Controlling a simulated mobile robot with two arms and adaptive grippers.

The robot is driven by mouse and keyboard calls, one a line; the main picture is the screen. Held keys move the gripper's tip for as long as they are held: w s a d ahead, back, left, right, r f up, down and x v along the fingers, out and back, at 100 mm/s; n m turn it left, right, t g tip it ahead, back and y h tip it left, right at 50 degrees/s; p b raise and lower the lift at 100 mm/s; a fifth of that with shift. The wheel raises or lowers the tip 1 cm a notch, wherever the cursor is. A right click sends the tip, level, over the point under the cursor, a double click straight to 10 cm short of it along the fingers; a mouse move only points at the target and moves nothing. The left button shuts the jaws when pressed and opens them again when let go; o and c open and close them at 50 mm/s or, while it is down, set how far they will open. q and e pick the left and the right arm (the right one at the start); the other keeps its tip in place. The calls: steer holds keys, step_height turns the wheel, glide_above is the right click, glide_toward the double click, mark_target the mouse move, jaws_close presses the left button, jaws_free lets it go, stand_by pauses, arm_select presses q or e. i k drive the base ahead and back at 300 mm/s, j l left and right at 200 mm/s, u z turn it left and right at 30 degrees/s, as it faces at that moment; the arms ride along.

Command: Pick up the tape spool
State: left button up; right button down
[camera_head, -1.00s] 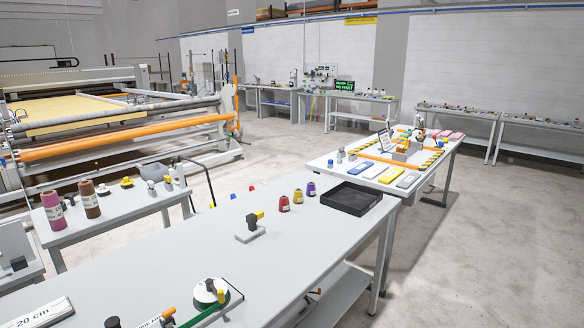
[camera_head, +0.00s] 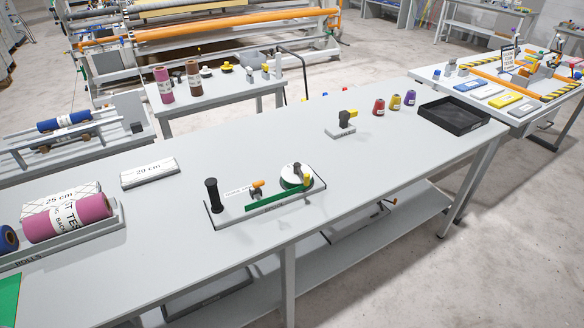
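A white round spool (camera_head: 291,178) with a dark centre sits at the right end of a grey base plate (camera_head: 262,211) on the long grey table; it looks like the tape spool. A green bar (camera_head: 272,201) runs along the plate beside it, with a small yellow part (camera_head: 307,179) close by. A black upright handle (camera_head: 213,195) stands at the plate's left end, and a small orange-topped piece (camera_head: 257,187) is between. Neither of my grippers shows in the view.
A white 20 cm block (camera_head: 149,172) and a tray of rolls (camera_head: 112,219) lie to the left. A yellow-and-black tool (camera_head: 345,121), coloured cones (camera_head: 394,102) and a black tray (camera_head: 453,116) stand to the right. The table's front edge is clear.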

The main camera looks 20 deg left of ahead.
mark_target(228, 209)
steer(key=j+u, duration=0.45)
steer(key=j, duration=0.15)
steer(key=j+u, duration=0.45)
steer(key=i+j, duration=0.05)
steer(key=j, duration=0.05)
